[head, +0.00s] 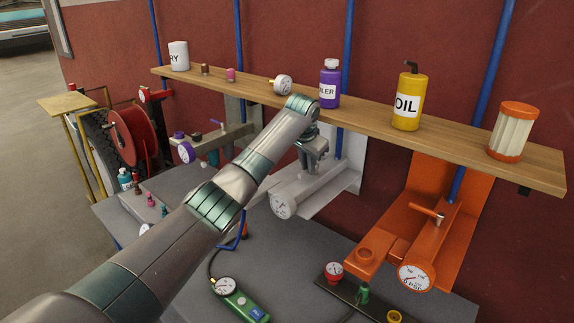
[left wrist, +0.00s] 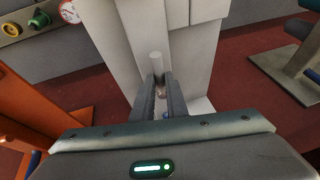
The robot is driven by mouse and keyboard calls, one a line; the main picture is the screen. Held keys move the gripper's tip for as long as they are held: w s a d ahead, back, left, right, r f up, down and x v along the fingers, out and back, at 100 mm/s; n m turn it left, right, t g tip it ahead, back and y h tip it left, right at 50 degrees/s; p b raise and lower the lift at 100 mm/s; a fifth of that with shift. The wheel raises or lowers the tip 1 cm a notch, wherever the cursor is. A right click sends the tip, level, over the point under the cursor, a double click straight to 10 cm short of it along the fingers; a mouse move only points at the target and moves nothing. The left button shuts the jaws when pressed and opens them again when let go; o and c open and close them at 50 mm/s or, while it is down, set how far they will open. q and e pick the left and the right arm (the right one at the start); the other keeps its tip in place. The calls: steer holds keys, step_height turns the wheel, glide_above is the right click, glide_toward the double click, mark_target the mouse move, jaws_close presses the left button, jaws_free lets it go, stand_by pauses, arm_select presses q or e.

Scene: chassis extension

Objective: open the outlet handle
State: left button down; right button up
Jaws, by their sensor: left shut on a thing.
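The white outlet (head: 305,190) is fixed to the wall in the middle of the head view, with a round gauge on its front end. Its pale cylindrical handle (left wrist: 157,63) stands out between my left fingers in the left wrist view. My left gripper (head: 316,160) is over the white outlet and shut on this handle; it also shows in the left wrist view (left wrist: 161,92). My wrist and forearm hide part of the outlet, and the handle is hard to make out in the head view. My right gripper is not in view.
A wooden shelf (head: 450,140) with an oil can (head: 409,100) and other containers runs just behind and above my left wrist. An orange outlet (head: 430,235) stands to the right, a grey-beige one (head: 215,143) to the left. A green gauge device (head: 240,302) lies on the grey table below.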

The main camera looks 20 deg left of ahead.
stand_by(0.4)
arm_select(q)
steer(key=c, duration=1.7)
jaws_free()
steer(key=shift+c, duration=0.2)
steer(key=shift+s, duration=0.1)
steer(key=shift+s+d+r+b, duration=0.15)
steer(key=shift+r+b, duration=0.2)
steer(key=shift+b, duration=0.5)
steer(key=shift+s+d+b, duration=0.1)
steer(key=shift+s+b, duration=0.6)
steer(key=shift+s, duration=0.35)
steer(key=s+d+b, duration=0.1)
steer(key=s+b, duration=0.3)
steer(key=s, duration=0.6)
steer(key=shift+d+r, duration=0.2)
